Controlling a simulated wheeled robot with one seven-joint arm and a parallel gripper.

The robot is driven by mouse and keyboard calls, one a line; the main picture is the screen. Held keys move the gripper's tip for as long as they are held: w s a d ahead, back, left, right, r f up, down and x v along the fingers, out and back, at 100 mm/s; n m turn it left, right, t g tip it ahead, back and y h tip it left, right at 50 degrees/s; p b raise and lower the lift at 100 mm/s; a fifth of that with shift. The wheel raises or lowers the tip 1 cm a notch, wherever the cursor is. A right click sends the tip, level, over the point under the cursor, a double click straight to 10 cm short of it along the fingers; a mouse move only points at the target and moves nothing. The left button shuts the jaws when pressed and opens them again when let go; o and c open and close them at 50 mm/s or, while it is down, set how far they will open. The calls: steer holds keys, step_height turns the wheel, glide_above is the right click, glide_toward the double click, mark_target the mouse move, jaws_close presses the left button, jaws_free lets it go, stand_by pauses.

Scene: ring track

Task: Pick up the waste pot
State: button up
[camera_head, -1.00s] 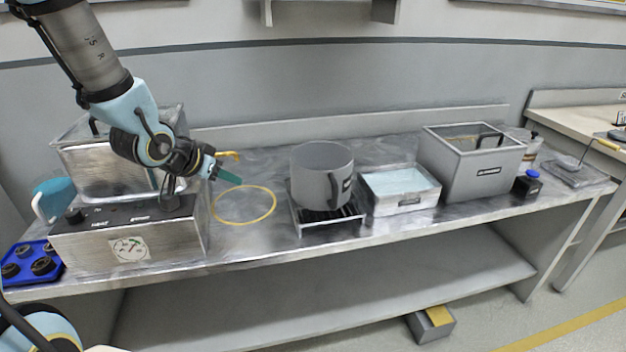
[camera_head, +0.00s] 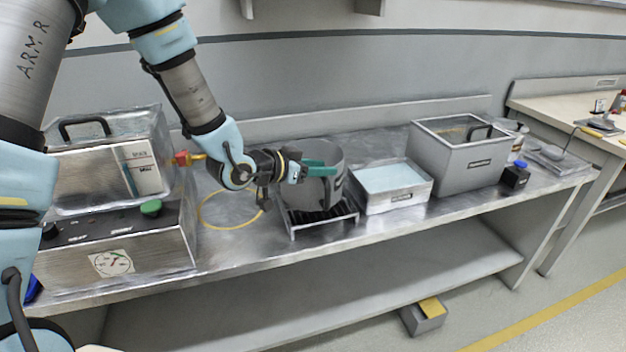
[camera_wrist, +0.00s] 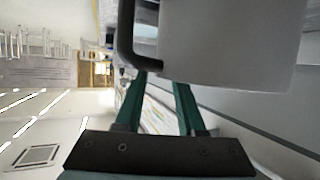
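The grey pot (camera_head: 314,192) stands on a slatted rack (camera_head: 322,220) on the metal bench. It also fills the upper middle of the wrist view (camera_wrist: 225,45), with its dark handle (camera_wrist: 126,35) on the left side. My gripper (camera_head: 322,168) has green fingers and reaches in from the left at the pot's upper part, covering some of it. In the wrist view my gripper (camera_wrist: 166,82) has its two fingers apart, with the tips close to the pot's wall near the handle. Whether they touch it I cannot tell. Nothing shows clamped between them.
A tray with pale blue contents (camera_head: 392,183) stands just right of the rack, then a grey lidded bin (camera_head: 462,165) and a dark bottle (camera_head: 515,174). A yellow ring (camera_head: 230,226) lies left of the rack. A metal water bath (camera_head: 100,185) stands further left.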

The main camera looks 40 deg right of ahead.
steer(key=shift+x, duration=1.5)
steer(key=shift+a, duration=0.1)
steer(key=shift+c, duration=0.3)
jaws_close()
